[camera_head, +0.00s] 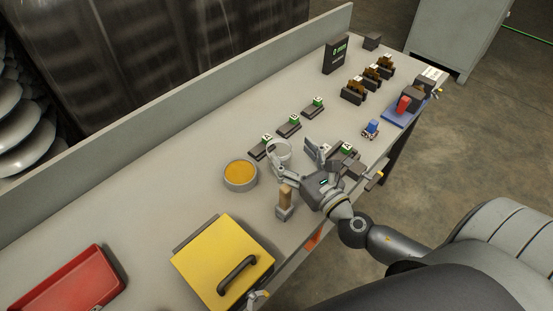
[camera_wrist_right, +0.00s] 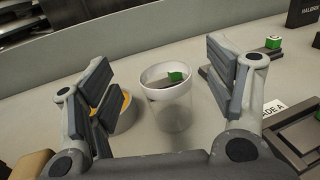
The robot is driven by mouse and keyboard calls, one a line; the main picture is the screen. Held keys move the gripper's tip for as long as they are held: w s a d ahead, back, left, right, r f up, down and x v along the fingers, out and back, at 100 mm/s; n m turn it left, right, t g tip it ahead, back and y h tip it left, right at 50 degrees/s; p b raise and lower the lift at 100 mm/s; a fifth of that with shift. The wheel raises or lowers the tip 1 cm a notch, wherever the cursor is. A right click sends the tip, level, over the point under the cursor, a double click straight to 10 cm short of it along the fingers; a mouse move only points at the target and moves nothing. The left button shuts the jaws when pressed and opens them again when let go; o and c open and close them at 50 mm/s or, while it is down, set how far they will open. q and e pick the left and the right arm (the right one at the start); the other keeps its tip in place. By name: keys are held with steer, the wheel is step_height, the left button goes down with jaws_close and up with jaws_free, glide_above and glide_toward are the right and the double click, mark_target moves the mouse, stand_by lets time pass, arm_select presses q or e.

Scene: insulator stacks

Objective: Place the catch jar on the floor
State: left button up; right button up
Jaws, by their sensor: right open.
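The catch jar appears to be the clear, open-topped jar (camera_head: 279,148) standing upright on the grey workbench (camera_head: 200,205). It also shows in the right wrist view (camera_wrist_right: 167,100), with a green-topped block visible through or behind it. My right gripper (camera_head: 296,160) is open and low over the bench beside the jar. In the right wrist view, the jar appears between the spread fingers (camera_wrist_right: 160,85), with a gap on each side. I see no finger touching it. The concrete floor (camera_head: 470,150) lies beyond the bench's right edge.
A round dish with orange contents (camera_head: 240,174) stands left of the jar. Green-topped blocks (camera_head: 289,125) sit close behind it. A wooden-handled tool (camera_head: 285,200), a yellow box (camera_head: 221,262) and a red tray (camera_head: 70,285) are nearer. A low wall (camera_head: 190,98) runs along the back.

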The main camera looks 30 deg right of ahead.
steer(key=b, duration=0.3)
glide_toward(273, 146)
steer(key=shift+w+d+f, duration=0.1)
steer(key=shift+w+f, duration=0.3)
steer(key=shift+f, duration=0.15)
steer(key=shift+w+r+p, duration=0.4)
steer(key=shift+p, duration=0.25)
steer(key=shift+w+a+f+p, duration=0.1)
steer(key=shift+w+p, duration=0.15)
steer(key=shift+w, duration=0.85)
steer(key=shift+w+a+r+p, duration=0.1)
steer(key=shift+w+p, duration=0.2)
steer(key=shift+w, duration=0.85)
steer(key=shift+w+a+f+p, duration=0.1)
steer(key=shift+w+p, duration=0.15)
steer(key=shift+w, duration=0.85)
arm_select(q)
steer(key=shift+f, duration=0.5)
arm_select(e)
steer(key=c, duration=1.1)
steer(key=shift+c, duration=0.3)
arm_select(q)
steer(key=shift+r, duration=0.1)
